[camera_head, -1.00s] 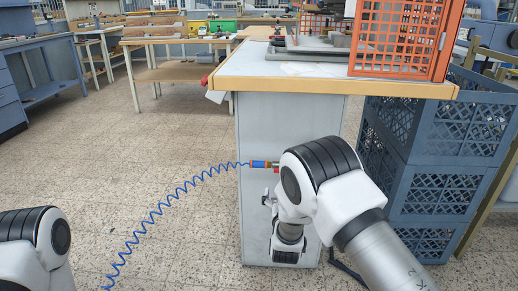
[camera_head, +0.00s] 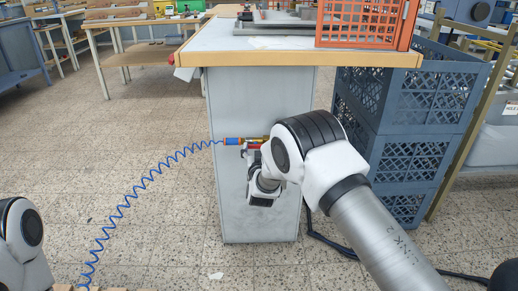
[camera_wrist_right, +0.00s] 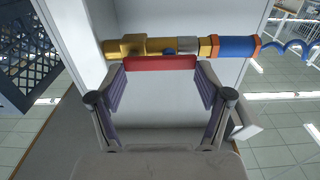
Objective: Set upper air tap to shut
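The air tap has a brass body (camera_wrist_right: 140,47) with a red handle (camera_wrist_right: 160,63) lying parallel along it, seen in the right wrist view. A blue coupling (camera_wrist_right: 236,47) joins its right end. In the head view the blue coupling (camera_head: 232,141) sticks out from the grey cabinet, and my right arm partly hides the tap. My right gripper (camera_wrist_right: 160,75) is open, its two fingertips just beyond either end of the red handle; contact cannot be told. Only part of my left arm shows at the left edge of the head view; its gripper is out of view.
A coiled blue hose (camera_head: 128,205) runs from the coupling down left. The grey cabinet (camera_head: 228,205) carries a wooden-edged worktop (camera_head: 290,59) above the tap. Blue crates (camera_head: 420,95) stand right of it.

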